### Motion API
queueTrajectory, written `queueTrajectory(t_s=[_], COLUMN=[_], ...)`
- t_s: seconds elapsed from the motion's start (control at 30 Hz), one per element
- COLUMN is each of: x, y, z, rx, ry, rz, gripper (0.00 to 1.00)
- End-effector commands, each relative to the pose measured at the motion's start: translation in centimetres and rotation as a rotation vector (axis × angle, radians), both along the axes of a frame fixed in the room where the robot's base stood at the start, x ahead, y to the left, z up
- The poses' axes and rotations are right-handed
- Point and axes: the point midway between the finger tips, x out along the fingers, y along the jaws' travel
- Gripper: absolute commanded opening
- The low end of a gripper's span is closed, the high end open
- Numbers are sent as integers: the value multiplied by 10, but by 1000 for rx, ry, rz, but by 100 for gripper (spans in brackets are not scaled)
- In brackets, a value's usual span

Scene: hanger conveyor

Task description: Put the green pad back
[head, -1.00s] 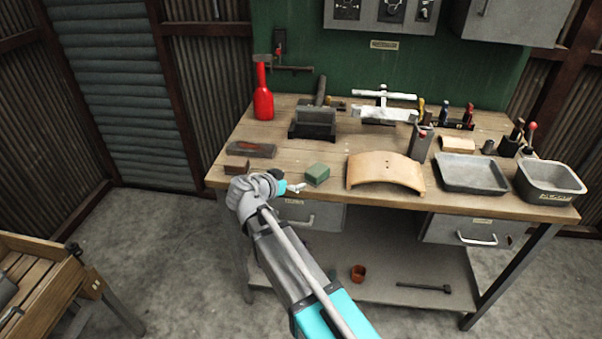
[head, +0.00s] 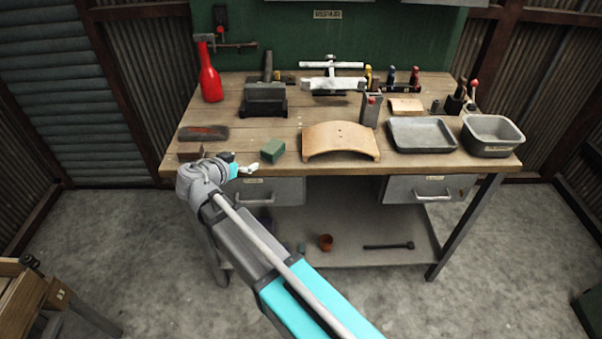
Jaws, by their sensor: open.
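The green pad (head: 272,150) is a small green block lying near the front edge of the wooden workbench (head: 420,163). My gripper (head: 253,168) is at the bench's front edge, just left of the pad and nearer to me. Its pale fingers are small in view and hold nothing that I can see. A small gap seems to separate them from the pad. My arm hides part of the left drawer and the bench's front left corner.
A curved wooden piece (head: 340,140) stands right of the pad. Left are a dark brush-like block (head: 203,133) and a brown block (head: 190,152), partly hidden by my wrist.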

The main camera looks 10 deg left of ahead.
Motion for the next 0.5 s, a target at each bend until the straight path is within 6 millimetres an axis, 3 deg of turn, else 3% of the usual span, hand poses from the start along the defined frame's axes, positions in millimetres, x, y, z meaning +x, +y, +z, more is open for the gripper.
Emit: queueTrajectory(t_s=[0.27,0.37,0.5], x=[2,6,16], y=[-5,-17,-46], z=[-1,-5,-13], rx=[-4,-15,-40], ry=[10,32,97], rz=[-6,-17,-43], gripper=[100,100,100])
